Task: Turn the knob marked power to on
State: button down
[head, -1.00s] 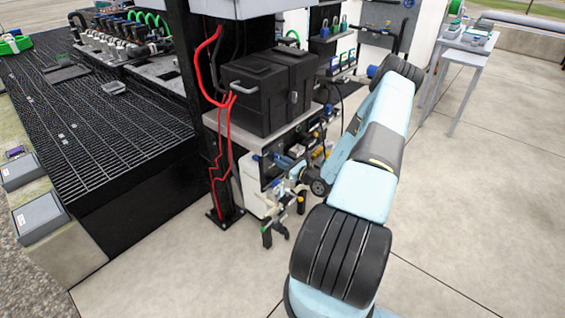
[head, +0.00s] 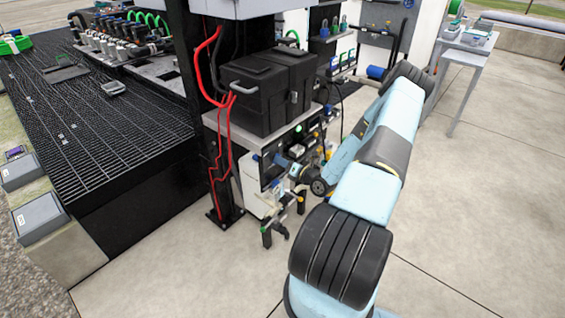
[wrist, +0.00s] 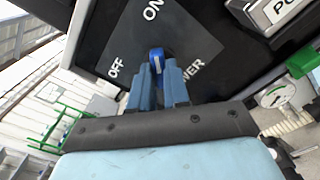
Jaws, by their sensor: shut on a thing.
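The power knob (wrist: 156,57) is blue with a pale mark. It sits on a dark grey plate (wrist: 195,45) in the wrist view. "ON" is printed at the plate's top and "OFF" at its left. "POWER" is partly covered by my right finger. My gripper (wrist: 157,72) is shut on the knob, with a blue finger on each side. The pale mark faces roughly up in the picture, toward the "ON" side; its exact setting is hard to tell. In the head view my gripper (head: 296,171) is at the front of the equipment under the black case; the knob is too small to make out there.
In the head view, a black case (head: 265,95) stands above the equipment, beside a black post (head: 190,110) with red cables. Open concrete floor lies right.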

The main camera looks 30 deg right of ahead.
jog(key=shift+d+m, duration=0.25)
jog(key=shift+m, duration=0.05)
jog(key=c, duration=1.1)
grip_release()
jog(key=shift+a, duration=0.15)
jog(key=v, duration=1.3)
jog(key=shift+s, duration=0.4)
